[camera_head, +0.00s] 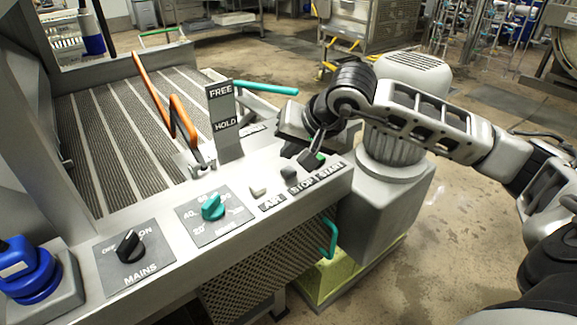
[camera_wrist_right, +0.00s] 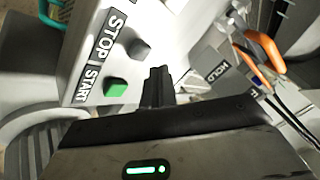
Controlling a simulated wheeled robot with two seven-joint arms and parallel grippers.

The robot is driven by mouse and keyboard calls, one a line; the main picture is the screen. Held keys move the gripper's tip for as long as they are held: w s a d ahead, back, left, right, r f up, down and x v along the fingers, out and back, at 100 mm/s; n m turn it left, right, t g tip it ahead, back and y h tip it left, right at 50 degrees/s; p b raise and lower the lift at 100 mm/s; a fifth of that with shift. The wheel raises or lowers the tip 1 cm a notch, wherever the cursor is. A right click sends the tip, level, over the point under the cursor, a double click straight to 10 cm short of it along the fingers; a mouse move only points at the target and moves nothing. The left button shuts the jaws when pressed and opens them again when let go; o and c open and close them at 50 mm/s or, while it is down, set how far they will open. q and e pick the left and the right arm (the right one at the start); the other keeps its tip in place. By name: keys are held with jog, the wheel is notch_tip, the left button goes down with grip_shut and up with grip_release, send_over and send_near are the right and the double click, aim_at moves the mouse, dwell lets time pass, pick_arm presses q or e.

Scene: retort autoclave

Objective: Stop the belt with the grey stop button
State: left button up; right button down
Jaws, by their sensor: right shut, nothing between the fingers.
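The grey stop button (camera_head: 289,172) is a small dark grey block on the sloped control panel (camera_head: 150,290), above the STOP label. In the wrist view the grey stop button (camera_wrist_right: 141,49) stands beside the STOP lettering. The green start button (camera_wrist_right: 115,87) is next to it; in the head view only a bit of green (camera_head: 320,156) shows past the fingers. My right gripper (camera_head: 312,155) is shut and empty, its fingertips by the two buttons. In the wrist view the shut fingers (camera_wrist_right: 158,74) point up just right of the stop button, apparently apart from it. My left gripper is out of view.
The panel also carries a pale AIR button (camera_head: 258,189), a teal dial (camera_head: 213,207), a black MAINS switch (camera_head: 130,246) and a blue knob (camera_head: 25,267). A FREE/HOLD plate (camera_head: 222,112) and orange lever (camera_head: 181,122) stand behind, near the ribbed belt (camera_head: 110,130).

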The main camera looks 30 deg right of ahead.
aim_at(291, 171)
jog(key=shift+r+p, duration=1.05)
jog(key=shift+r, duration=0.9)
jog(key=shift+f, duration=0.1)
